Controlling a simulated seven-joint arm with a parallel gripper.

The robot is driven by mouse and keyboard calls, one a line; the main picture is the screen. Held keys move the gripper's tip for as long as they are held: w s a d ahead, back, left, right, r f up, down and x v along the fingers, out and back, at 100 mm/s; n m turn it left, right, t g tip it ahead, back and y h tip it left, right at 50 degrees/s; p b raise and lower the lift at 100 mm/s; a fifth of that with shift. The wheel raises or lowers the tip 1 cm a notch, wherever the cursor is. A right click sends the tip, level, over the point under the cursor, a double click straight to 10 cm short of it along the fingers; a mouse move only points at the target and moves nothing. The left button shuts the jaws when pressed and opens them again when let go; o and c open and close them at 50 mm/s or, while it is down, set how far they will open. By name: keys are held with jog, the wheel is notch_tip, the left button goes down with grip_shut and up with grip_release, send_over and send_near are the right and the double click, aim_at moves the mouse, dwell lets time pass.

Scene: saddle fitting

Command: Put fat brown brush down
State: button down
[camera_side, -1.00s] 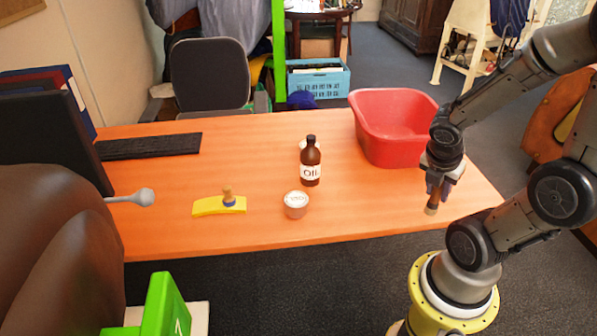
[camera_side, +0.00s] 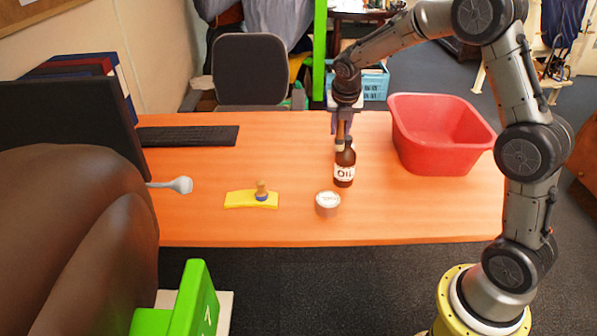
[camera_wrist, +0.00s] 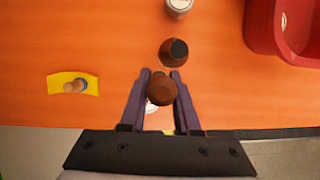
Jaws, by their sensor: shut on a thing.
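My gripper (camera_side: 341,124) is high over the middle of the table, shut on the fat brown brush (camera_side: 340,136). In the wrist view my gripper (camera_wrist: 160,82) has its fingers on either side of the brush's round brown end (camera_wrist: 161,91). The brush hangs downward, clear of the table. In the side view it overlaps the top of the brown oil bottle (camera_side: 344,172); in the wrist view the bottle's dark cap (camera_wrist: 177,50) shows just beyond the brush. I cannot tell whether they touch. A yellow curved piece (camera_side: 239,198) bears a brown-handled, blue-based tool (camera_side: 261,187).
A round tin (camera_side: 327,207) stands in front of the bottle. A pale-topped jar (camera_wrist: 179,7) stands beyond it in the wrist view. A red tub (camera_side: 440,148) is at the right, a keyboard (camera_side: 188,136) at the back left. The orange table (camera_side: 430,215) is clear at the front right.

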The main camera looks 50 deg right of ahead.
jog(key=shift+n, duration=0.4)
jog(key=shift+w+f, duration=3.85)
jog(key=shift+f, duration=0.15)
jog(key=shift+w+f, duration=3.8)
jog(key=shift+f, duration=0.2)
jog(key=shift+f, duration=0.1)
jog(key=shift+f, duration=0.1)
jog(key=c, duration=0.6)
grip_release()
